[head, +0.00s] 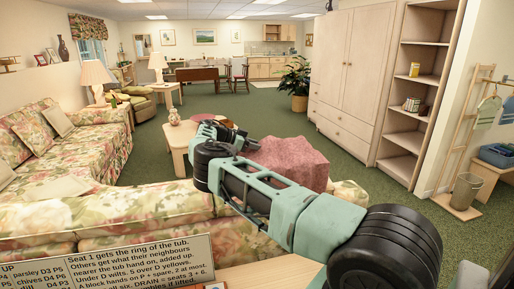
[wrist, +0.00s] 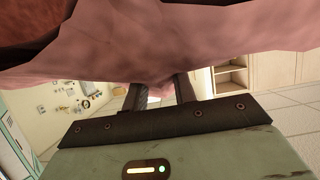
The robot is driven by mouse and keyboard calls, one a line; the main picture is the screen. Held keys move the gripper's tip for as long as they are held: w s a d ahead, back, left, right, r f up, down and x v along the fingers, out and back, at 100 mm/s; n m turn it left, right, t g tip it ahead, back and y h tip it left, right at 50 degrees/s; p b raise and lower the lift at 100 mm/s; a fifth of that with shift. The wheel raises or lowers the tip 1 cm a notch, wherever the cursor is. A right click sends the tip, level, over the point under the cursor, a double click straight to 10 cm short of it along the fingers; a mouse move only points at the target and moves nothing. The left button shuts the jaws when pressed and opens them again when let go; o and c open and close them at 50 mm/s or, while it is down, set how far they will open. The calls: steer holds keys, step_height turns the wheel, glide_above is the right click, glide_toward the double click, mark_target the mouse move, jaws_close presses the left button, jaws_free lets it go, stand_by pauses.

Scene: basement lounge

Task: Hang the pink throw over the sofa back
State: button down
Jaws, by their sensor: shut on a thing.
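The pink throw (head: 292,160) shows in the head view as a bunched, draped mass behind my arm, beyond the right part of the near floral sofa's back (head: 130,212). In the wrist view the throw (wrist: 200,45) spreads across the top of the picture. My gripper (wrist: 160,88) is shut on the throw, with pink cloth between its two dark fingers. In the head view my arm hides part of the throw and sofa, and I cannot make out the fingers. I cannot tell whether the throw touches the sofa.
A second floral sofa (head: 75,145) stands at left. A low wooden table (head: 179,150) with a vase (head: 174,117) is beyond the near sofa. A lettered sign (head: 130,264) is in front. A wardrobe (head: 357,85), shelves (head: 409,115) and a coat rack (head: 464,160) are at right. Green carpet is open behind.

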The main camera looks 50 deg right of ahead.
step_height(320, 180, down, 14)
steer(key=b, duration=1.4)
steer(key=shift+b, duration=0.35)
steer(key=shift+r, duration=0.1)
steer(key=c, duration=1.1)
jaws_free()
steer(key=shift+o, duration=0.2)
